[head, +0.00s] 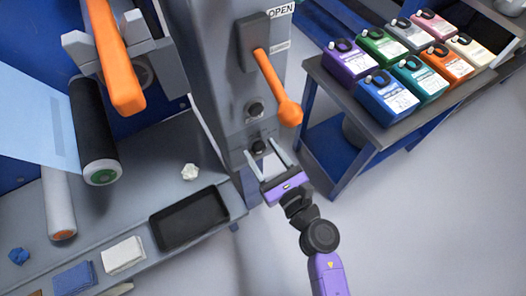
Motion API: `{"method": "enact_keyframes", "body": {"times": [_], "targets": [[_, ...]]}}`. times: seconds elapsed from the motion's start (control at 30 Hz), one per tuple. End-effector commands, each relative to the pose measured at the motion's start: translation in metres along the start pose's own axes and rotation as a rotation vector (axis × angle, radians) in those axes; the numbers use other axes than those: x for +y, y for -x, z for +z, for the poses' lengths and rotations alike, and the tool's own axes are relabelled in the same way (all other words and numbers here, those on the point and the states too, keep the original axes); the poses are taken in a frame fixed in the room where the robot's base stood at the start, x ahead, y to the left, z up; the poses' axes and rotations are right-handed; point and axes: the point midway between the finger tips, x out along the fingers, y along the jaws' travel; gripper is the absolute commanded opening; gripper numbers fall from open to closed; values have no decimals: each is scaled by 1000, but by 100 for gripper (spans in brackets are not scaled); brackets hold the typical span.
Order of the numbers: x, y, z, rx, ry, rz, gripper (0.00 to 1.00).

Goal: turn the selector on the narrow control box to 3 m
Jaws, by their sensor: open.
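The narrow control box appears to be the tall grey column (215,90) in the head view, though I cannot be sure. Two dark round knobs sit low on its face: an upper knob (254,109) and a lower knob (258,146). I cannot tell which is the selector, and no 3 m mark or pointer setting is readable. My gripper (262,152), purple with two grey fingers, is open and empty. In the picture its fingers lie to either side of the lower knob, pointing at the column. I cannot tell whether they touch anything.
An orange lever (275,85) hangs down above the knobs, under an OPEN label (280,11). A dark tray (190,218) and a crumpled white piece (190,172) lie on the grey bench at left. Several coloured jugs stand on a table (385,137) at right. Floor at lower right is clear.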

Motion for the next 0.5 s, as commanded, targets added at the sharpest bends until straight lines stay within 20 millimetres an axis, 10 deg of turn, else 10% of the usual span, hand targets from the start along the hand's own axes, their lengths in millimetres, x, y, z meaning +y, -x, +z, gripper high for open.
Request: {"method": "enact_keyframes", "body": {"times": [0.07, 0.37, 0.5], "targets": [[0, 0, 0, 0, 0, 0, 55], [0, 0, 0, 0, 0, 0, 0], [0, 0, 0, 0, -3, -1, 0]]}}
